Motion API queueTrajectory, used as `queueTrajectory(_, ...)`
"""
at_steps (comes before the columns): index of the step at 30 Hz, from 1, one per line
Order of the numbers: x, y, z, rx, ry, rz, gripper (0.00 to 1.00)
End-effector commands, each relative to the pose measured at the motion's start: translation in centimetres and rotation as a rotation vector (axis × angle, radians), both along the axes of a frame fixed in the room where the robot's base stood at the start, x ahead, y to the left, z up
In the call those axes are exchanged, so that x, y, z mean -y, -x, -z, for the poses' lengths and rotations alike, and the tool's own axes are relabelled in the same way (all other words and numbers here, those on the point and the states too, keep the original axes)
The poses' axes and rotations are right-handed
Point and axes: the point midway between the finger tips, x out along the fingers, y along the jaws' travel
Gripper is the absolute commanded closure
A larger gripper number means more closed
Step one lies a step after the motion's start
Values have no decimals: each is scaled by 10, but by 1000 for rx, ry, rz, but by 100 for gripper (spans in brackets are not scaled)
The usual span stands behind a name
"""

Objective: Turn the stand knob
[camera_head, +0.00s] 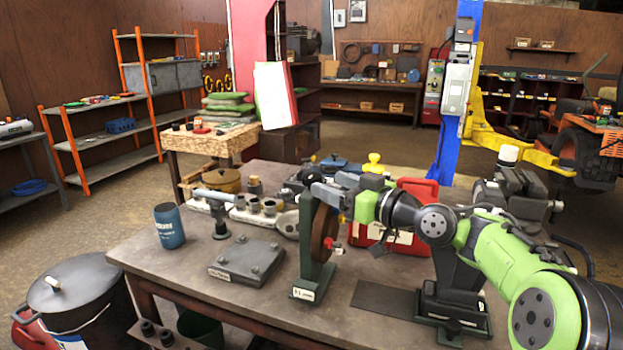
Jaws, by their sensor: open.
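A dark green upright stand (306,240) with a small white label at its foot is on the workbench, right of the middle. A brown wheel (324,232) is mounted on its right side. A small red knob (333,244) with a pale end shows at the wheel. My green and black arm comes in from the lower right. My gripper (328,194) is open beside the top of the stand, above the red knob. Its fingertips overlap the stand's upper part in this view, so I cannot tell whether they touch it.
The workbench (160,255) holds a blue can (169,226), a grey bolted plate (247,262), a red case (418,188) and a black bracket (454,280). A dark bin (85,295) stands at the lower left. The bench front between plate and stand is clear.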

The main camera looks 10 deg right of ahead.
Motion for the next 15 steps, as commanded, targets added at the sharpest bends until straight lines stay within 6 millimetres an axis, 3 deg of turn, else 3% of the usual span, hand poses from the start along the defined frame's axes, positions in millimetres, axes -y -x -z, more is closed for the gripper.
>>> queueTrajectory(6, -28, -40, -1, 0, -1, -3, 34)
queueTrajectory(15, -36, -54, 0, -1, 0, 2, 34)
